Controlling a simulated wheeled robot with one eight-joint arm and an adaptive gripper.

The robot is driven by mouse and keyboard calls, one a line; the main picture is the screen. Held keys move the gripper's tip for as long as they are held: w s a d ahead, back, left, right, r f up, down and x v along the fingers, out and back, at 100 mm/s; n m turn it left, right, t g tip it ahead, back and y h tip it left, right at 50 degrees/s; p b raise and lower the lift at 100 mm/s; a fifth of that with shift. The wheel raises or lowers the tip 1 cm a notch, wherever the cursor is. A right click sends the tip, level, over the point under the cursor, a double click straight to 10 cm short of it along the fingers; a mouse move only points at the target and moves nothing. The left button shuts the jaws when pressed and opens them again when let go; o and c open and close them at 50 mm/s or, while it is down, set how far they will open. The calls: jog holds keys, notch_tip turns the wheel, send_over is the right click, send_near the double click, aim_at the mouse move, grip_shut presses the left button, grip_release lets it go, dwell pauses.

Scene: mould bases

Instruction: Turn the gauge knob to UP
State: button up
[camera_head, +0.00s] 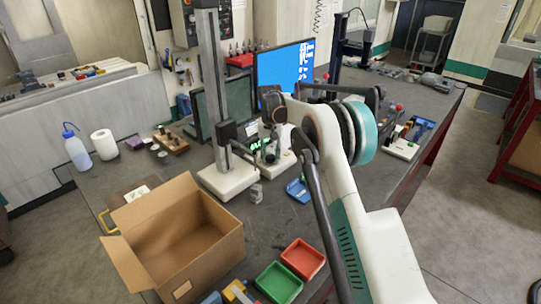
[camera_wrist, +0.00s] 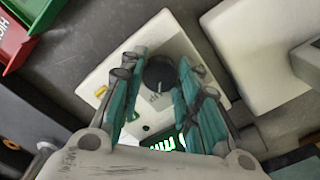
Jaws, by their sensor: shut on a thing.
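The gauge is a white block (camera_wrist: 108,85) with a round black knob (camera_wrist: 160,73) and a lit green display (camera_wrist: 165,143), seen in the wrist view. My gripper (camera_wrist: 162,82) has its teal-padded fingers on both sides of the knob and is shut on it. In the head view, the green display (camera_head: 259,143) shows beside a tall grey column. There my arm's end largely hides the knob, and the fingers are hard to make out.
An open cardboard box (camera_head: 185,235) stands at the front left, with green (camera_head: 279,283) and red (camera_head: 303,259) bins to its right. A blue-screen monitor (camera_head: 285,70) stands behind the gauge. A grey column stand (camera_head: 226,180) rises close to the left of my gripper.

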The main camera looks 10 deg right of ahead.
aim_at(270, 156)
jog(key=o, duration=1.1)
jog(key=shift+r, duration=0.1)
notch_tip(270, 156, up, 12)
jog(key=shift+f, duration=0.1)
